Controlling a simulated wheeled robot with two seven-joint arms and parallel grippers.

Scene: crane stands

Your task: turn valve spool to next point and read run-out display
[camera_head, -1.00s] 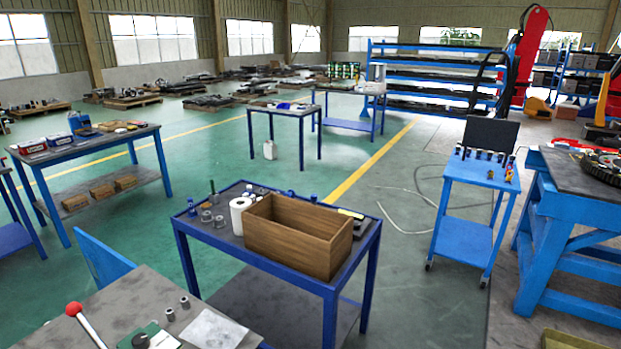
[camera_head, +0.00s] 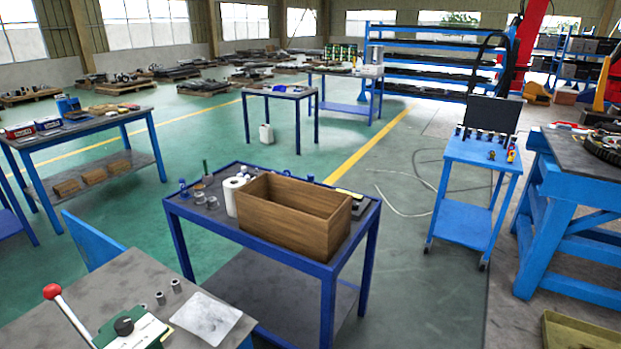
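No valve spool and no run-out display can be made out for certain in the head view. A green and white device with a black knob (camera_head: 125,327) stands on the grey-topped bench (camera_head: 110,275) at the lower left, cut by the bottom edge. A lever with a red ball knob (camera_head: 53,292) rises beside it. Two small grey metal cylinders (camera_head: 168,292) stand on the bench near a pale sheet (camera_head: 206,317). Neither of my grippers is in view.
A blue table (camera_head: 350,256) ahead carries a wooden box (camera_head: 295,222), a white roll (camera_head: 233,198) and small metal parts. A blue cart (camera_head: 482,150) and heavy blue bench (camera_head: 558,190) stand at right. Green floor is clear between the tables; a hose (camera_head: 405,205) lies on the grey floor.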

